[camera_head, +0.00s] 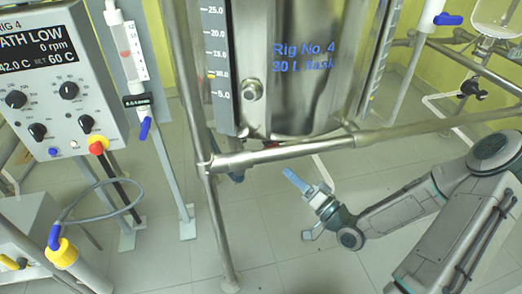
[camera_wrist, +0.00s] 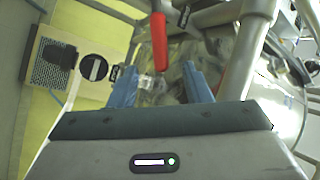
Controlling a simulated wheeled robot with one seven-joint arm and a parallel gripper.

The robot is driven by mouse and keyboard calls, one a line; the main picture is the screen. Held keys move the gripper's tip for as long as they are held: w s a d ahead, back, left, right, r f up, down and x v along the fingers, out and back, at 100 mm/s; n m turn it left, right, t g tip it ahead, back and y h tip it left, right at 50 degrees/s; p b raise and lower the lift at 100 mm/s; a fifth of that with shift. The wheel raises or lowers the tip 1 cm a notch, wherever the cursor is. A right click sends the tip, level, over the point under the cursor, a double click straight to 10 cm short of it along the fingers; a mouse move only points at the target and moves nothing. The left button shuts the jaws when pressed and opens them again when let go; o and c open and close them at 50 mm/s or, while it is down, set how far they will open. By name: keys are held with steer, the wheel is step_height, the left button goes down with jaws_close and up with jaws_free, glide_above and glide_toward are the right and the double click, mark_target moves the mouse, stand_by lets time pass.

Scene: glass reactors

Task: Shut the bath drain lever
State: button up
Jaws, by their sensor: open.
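The steel bath vessel (camera_head: 290,70), marked "Rig No. 4 30 L flask", hangs in a tubular frame at the upper middle of the head view. My gripper (camera_head: 291,174) is below and right of it, with blue fingers pointing up and left. In the wrist view my gripper (camera_wrist: 160,68) is open, with nothing held between its fingers. A red lever (camera_wrist: 160,42) hangs down in front of the gap between the fingertips, apart from them as far as I can tell. I cannot tell for sure whether it is the bath drain lever.
A steel frame rail (camera_head: 290,151) runs above my gripper, and a frame leg (camera_head: 216,225) stands to its left. A control box (camera_head: 55,85) is at the upper left. A cream panel with a black knob (camera_wrist: 94,68) is left in the wrist view.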

steer(key=b+x, duration=0.2)
steer(key=x, duration=1.1)
jaws_close()
steer(key=shift+d+f, duration=0.1)
steer(key=shift+d, duration=0.05)
